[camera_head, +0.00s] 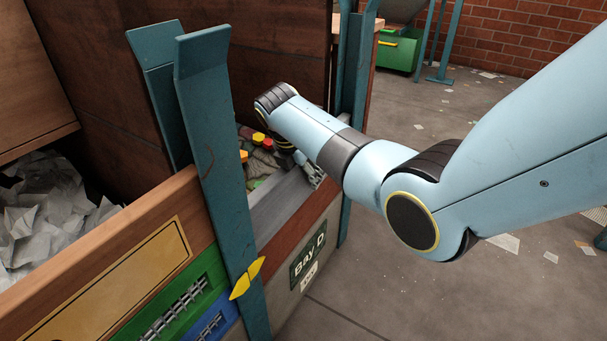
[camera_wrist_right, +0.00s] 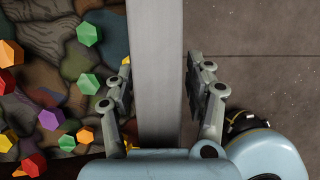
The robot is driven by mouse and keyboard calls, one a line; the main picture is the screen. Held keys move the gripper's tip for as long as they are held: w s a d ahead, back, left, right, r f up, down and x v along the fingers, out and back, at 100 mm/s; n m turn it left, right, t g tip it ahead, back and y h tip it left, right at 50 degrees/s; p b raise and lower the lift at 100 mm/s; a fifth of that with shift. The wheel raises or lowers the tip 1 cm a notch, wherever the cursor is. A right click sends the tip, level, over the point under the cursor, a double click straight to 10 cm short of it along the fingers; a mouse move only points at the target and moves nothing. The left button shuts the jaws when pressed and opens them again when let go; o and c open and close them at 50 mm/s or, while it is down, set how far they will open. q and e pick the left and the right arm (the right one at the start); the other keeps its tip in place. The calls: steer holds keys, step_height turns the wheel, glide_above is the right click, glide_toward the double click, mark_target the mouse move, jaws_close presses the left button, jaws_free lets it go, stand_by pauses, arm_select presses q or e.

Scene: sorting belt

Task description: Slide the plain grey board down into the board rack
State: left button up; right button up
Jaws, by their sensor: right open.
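A plain grey board (camera_head: 283,207) stands on edge between the teal uprights of the board rack (camera_head: 212,150), above a reddish-brown strip and the panel lettered Bay D (camera_head: 308,252). In the right wrist view its pale top (camera_wrist_right: 155,60) runs up the middle of the picture. My right gripper (camera_head: 310,172) is at the board's far part, near the far uprights (camera_head: 352,100). In the wrist view the right gripper (camera_wrist_right: 160,84) is open, one finger on each side of the board, with a visible gap on the right. My forearm partly hides it in the head view. My left gripper is out of view.
Behind the board lies a heap of rocks with coloured pieces (camera_wrist_right: 55,85). A bin of crumpled paper (camera_head: 45,205) is at the left. A green box (camera_head: 400,50) stands at the back. The floor (camera_head: 450,290) in front is open, with scattered scraps.

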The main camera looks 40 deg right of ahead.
jaws_close()
stand_by(0.3)
steer(key=c, duration=0.7)
jaws_free()
steer(key=shift+c, duration=0.2)
jaws_close()
steer(key=shift+r, duration=0.1)
